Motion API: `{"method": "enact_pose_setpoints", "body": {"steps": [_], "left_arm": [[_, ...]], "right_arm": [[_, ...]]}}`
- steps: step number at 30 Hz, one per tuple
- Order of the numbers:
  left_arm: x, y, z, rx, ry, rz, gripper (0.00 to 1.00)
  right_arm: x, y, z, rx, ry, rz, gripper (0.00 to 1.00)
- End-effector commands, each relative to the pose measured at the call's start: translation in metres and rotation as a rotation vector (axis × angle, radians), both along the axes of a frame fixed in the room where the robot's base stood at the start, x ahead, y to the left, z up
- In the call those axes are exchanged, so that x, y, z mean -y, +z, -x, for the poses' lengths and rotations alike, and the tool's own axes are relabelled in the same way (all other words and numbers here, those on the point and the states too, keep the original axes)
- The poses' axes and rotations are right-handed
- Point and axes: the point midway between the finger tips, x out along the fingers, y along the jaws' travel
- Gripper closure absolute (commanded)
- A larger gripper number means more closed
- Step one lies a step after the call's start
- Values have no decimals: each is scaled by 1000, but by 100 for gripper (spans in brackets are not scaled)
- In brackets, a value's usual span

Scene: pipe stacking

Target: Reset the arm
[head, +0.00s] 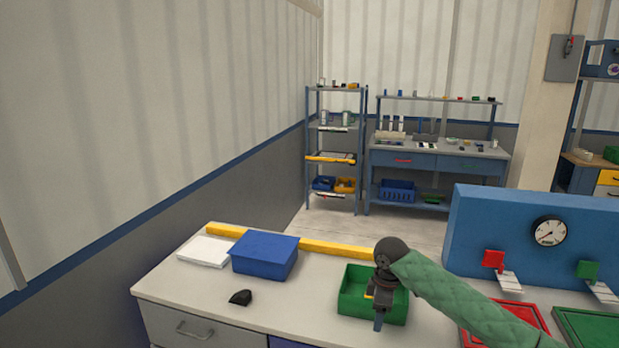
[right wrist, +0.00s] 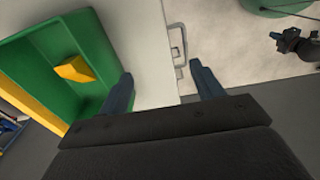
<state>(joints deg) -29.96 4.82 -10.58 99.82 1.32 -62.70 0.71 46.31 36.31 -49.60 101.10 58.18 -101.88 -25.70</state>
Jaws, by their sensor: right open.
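My right gripper (head: 379,318) points down at the green bin (head: 357,293) on the table in the head view, with my green-sleeved arm coming in from the right. In the right wrist view its two fingers (right wrist: 164,88) are spread apart with nothing between them. They overlap the bin's rim and the table edge in that view. A yellow piece (right wrist: 75,69) lies inside the green bin. My left gripper does not show in the head view; a dark jointed part (right wrist: 296,43) at the right of the wrist view may be it, but its jaws are unclear.
A blue box (head: 264,254), a white pad (head: 206,250) and a small black object (head: 240,297) lie on the table's left part. A yellow bar (head: 335,248) runs along the back edge. A blue panel with a gauge (head: 549,231), red tray (head: 503,325) and green tray (head: 590,328) are right.

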Motion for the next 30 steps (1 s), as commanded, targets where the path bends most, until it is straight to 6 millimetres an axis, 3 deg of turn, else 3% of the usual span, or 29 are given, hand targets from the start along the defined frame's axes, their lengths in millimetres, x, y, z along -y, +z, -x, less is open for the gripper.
{"method": "enact_pose_setpoints", "body": {"steps": [6, 15, 21, 30], "left_arm": [[0, -2, 0, -2, 0, 0, 100], [2, 3, -4, 7, 1, 2, 100], [2, 3, -4, 8, 1, 3, 100], [1, 1, -2, 2, 1, 1, 100]], "right_arm": [[-36, -41, 39, 18, -24, -52, 34], [-74, -83, 97, 55, -104, -136, 34], [-90, -104, 136, 77, -183, -190, 34], [-97, -128, 194, 104, -339, -257, 34]]}}
